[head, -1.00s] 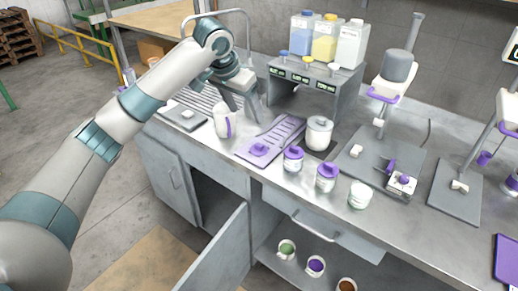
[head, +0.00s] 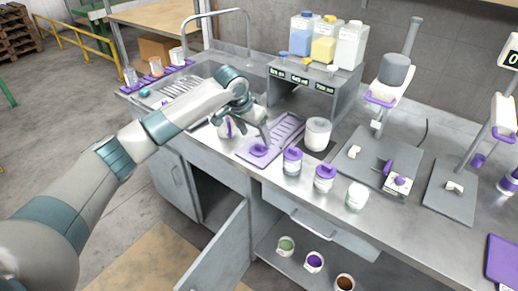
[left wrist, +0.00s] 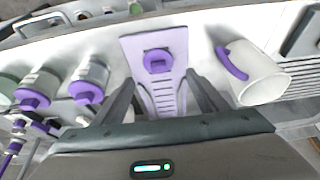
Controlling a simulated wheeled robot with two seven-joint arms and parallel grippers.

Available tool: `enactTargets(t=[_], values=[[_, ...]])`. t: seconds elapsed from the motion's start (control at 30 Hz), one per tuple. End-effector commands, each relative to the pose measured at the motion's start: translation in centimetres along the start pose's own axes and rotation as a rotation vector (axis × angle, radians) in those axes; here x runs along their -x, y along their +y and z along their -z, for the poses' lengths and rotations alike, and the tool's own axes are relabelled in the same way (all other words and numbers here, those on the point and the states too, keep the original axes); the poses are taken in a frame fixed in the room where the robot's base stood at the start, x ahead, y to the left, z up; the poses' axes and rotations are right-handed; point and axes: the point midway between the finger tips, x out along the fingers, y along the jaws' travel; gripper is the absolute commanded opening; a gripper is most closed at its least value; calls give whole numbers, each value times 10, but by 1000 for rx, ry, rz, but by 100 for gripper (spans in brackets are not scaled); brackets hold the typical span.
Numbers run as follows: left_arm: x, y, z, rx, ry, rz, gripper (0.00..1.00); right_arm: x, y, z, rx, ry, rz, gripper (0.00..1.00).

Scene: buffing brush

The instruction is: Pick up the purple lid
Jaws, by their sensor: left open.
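The purple lid (head: 259,150) lies on a light purple slotted mat (head: 287,130) on the metal counter. In the left wrist view the lid (left wrist: 157,61) has a raised knob and sits near the far end of the mat (left wrist: 133,45). My left gripper (head: 253,138) is open above the mat, close to the lid. In the left wrist view its fingers (left wrist: 162,88) point toward the lid, with nothing between them. I cannot tell its exact height above the mat. My right gripper is not in view.
A white mug with a purple handle (left wrist: 258,75) stands close beside the mat. Two jars with purple lids (head: 292,161) (head: 325,178) stand to the right, with a white canister (head: 318,134) behind. A dispenser stand (head: 310,95) is at the back.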

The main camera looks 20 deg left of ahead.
Motion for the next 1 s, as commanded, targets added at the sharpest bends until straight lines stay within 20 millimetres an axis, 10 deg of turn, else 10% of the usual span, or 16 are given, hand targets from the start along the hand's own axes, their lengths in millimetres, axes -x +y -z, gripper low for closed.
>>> enactTargets(t=[1.0], values=[[-52,2,-9,0,0,0,67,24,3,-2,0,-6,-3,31]])
